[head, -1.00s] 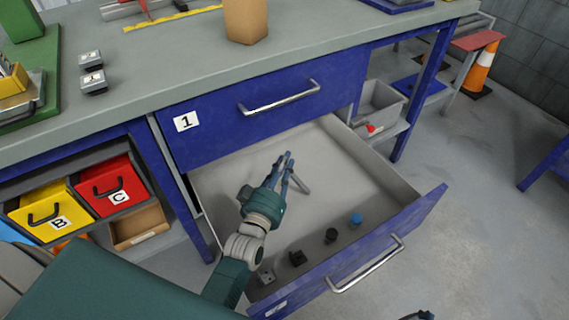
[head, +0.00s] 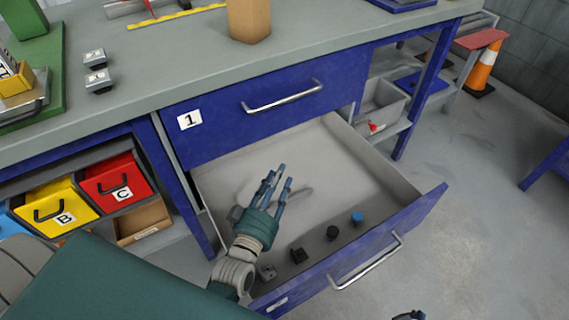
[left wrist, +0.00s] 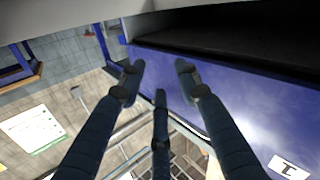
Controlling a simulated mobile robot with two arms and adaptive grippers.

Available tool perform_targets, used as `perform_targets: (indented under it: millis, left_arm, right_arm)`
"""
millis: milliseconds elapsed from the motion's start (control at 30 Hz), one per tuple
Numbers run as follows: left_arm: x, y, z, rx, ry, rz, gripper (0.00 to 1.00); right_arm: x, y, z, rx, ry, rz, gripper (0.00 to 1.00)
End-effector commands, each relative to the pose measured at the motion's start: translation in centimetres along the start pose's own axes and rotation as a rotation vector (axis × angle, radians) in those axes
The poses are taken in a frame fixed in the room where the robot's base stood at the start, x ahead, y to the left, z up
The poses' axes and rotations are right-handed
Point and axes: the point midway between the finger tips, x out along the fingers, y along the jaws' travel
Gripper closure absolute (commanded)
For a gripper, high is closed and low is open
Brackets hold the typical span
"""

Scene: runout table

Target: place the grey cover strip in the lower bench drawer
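The lower bench drawer (head: 375,165) is pulled out below the closed drawer marked 1 (head: 260,110). My left gripper (head: 277,176) is over the inside of the open drawer, fingers pointing toward the back. In the left wrist view its fingers (left wrist: 158,80) are spread, with nothing seen between them. The grey cover strip cannot be made out surely. A faint grey long shape shows on the drawer floor beside the fingers; I cannot tell if it is the strip or a shadow. A dark tip at the bottom edge seems to be my right gripper (head: 410,315); its state is unclear.
Along the drawer's front lie a blue cap (head: 357,217), a black round piece (head: 332,233), a black block (head: 297,256) and a grey block (head: 267,272). Yellow bin B (head: 55,208) and red bin C (head: 115,182) stand left. An orange cone (head: 482,68) stands far right.

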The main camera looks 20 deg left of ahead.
Motion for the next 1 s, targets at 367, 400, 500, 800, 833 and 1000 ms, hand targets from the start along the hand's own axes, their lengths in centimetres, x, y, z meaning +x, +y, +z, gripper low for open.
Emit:
perform_targets:
  millis: [367, 400, 500, 800, 833, 1000]
  left_arm:
    - [-5.2, 0.0, 0.0, 0.0, 0.0, 0.001, 0.67]
    - [-5.3, 0.0, 0.0, 0.0, 0.0, 0.001, 0.67]
    - [-5.5, 0.0, 0.0, 0.0, 0.001, 0.001, 0.67]
    - [-5.4, 0.0, 0.0, 0.0, 0.001, 0.001, 0.67]
    - [-5.4, 0.0, 0.0, 0.0, 0.001, 0.001, 0.67]
    - [-5.4, 0.0, 0.0, 0.0, 0.001, 0.0, 0.67]
  right_arm:
    - [1.9, -0.1, 0.8, -0.001, -0.012, -0.002, 0.0]
    - [2.0, -0.1, 0.8, -0.001, -0.012, -0.001, 0.0]
    - [2.0, -0.1, 0.8, -0.001, -0.012, -0.002, 0.0]
    - [2.0, -0.1, 0.8, -0.001, -0.012, -0.002, 0.0]
    - [2.0, -0.1, 0.8, -0.001, -0.012, -0.002, 0.0]
    - [2.0, -0.1, 0.8, -0.001, -0.012, -0.002, 0.0]
